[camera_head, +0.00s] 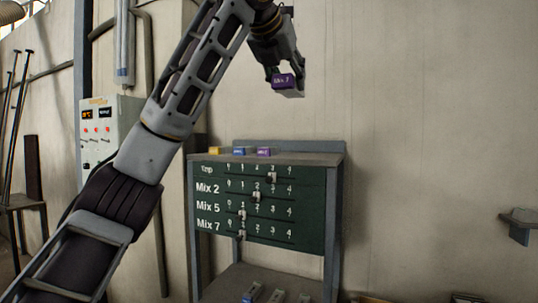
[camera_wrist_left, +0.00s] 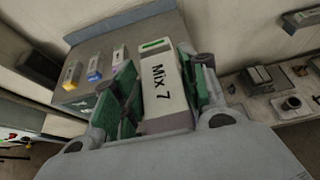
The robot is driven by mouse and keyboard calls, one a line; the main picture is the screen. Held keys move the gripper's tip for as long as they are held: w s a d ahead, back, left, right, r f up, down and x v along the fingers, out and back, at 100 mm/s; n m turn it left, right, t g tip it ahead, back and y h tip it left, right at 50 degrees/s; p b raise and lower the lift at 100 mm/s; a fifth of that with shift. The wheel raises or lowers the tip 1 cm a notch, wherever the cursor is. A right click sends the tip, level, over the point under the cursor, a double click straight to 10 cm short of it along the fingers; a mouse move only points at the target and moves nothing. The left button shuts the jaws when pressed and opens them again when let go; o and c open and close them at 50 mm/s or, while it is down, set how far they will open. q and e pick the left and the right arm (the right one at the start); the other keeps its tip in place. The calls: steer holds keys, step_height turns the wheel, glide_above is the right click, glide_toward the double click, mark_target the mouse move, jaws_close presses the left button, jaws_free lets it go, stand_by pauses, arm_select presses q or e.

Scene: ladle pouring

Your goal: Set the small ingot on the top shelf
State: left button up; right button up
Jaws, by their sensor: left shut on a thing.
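The small ingot (camera_head: 287,88), a pale block with a purple label, is held high above the rack in the head view. In the left wrist view the held block (camera_wrist_left: 163,90) reads "Mix 7". My left gripper (camera_head: 284,72) is shut on it; green finger pads press its two sides in the wrist view. The top shelf (camera_head: 305,157) is the flat grey top of the rack, well below the ingot. It also shows in the wrist view (camera_wrist_left: 143,36), beyond the held ingot. My right gripper is in neither view.
On the top shelf stand a yellow-marked block (camera_head: 215,151), a blue-marked one (camera_head: 239,151) and a purple-marked one (camera_head: 264,151); its right part is clear. A green slider board (camera_head: 310,205) fronts the rack. Several blocks lie on the lower shelf. A control box (camera_head: 97,125) hangs left.

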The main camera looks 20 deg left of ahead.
arm_select(q)
steer(key=shift+r+p, duration=1.05)
steer(key=shift+r, duration=5.65)
steer(key=w+a+f+n+y, duration=0.2)
steer(key=w+a+f, duration=0.1)
steer(key=w+f, duration=0.75)
steer(key=w+f+m+h, duration=0.2)
steer(key=w+f, duration=0.1)
steer(key=f, duration=0.7)
steer(key=shift+w+a, duration=0.2)
steer(key=shift+w, duration=0.2)
steer(key=shift+f, duration=0.1)
steer(key=shift+s, duration=0.1)
